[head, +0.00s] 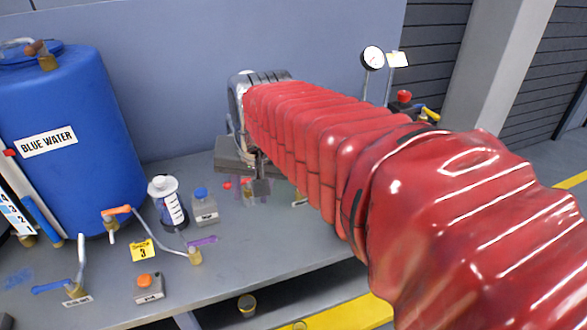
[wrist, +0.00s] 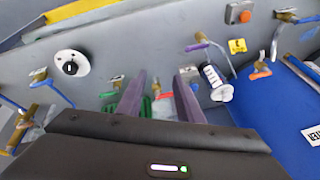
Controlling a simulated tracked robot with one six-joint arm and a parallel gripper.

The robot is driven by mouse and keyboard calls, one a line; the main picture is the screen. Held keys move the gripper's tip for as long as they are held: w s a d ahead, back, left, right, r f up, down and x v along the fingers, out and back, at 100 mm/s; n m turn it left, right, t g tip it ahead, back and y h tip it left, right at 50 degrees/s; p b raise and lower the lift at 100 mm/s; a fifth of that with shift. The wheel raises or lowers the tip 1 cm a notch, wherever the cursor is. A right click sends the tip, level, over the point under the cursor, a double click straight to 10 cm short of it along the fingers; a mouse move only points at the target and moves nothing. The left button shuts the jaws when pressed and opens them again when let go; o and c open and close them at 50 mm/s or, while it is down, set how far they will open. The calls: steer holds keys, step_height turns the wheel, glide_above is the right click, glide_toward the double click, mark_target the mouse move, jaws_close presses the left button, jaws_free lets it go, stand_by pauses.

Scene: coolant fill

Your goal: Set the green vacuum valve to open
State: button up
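In the wrist view a green handle (wrist: 108,94) shows just left of my left finger, by a brass valve fitting. More green (wrist: 146,107) shows between the fingers; whether it belongs to the same valve I cannot tell. My gripper (wrist: 159,76) is open, its two purple-grey fingers apart with no object held between them. The left finger hides part of the valve area, and contact is not clear. In the head view my gripper (head: 255,188) hangs low over the bench beyond the red-sleeved arm; I cannot make out the green handle there.
A red handle (wrist: 165,97) lies close between the fingers. A white plate with a black knob (wrist: 70,63) is at left. The bench (head: 225,260) holds a purple-handled valve (head: 203,241), a white-capped bottle (head: 170,203) and a blue tank (head: 85,130). A gauge (head: 372,57) stands at the back.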

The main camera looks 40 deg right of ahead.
steer(key=w+d+f+m, duration=0.2)
steer(key=w+d+m, duration=0.1)
steer(key=d, duration=0.6)
steer(key=w+d+f+m+g, duration=0.1)
steer(key=w+d+m, duration=0.3)
steer(key=d, duration=0.5)
steer(key=w+d+f+m+g, duration=0.1)
steer(key=w+d+f+m, duration=0.2)
steer(key=d+m, duration=0.4)
steer(key=w+d, duration=0.1)
steer(key=d, duration=0.2)
steer(key=shift+w+f, duration=0.15)
steer(key=shift+f, duration=0.1)
steer(key=shift+f, duration=0.15)
steer(key=x, duration=1.3)
steer(key=shift+a+f, duration=0.15)
steer(key=shift+f, duration=0.15)
jaws_close()
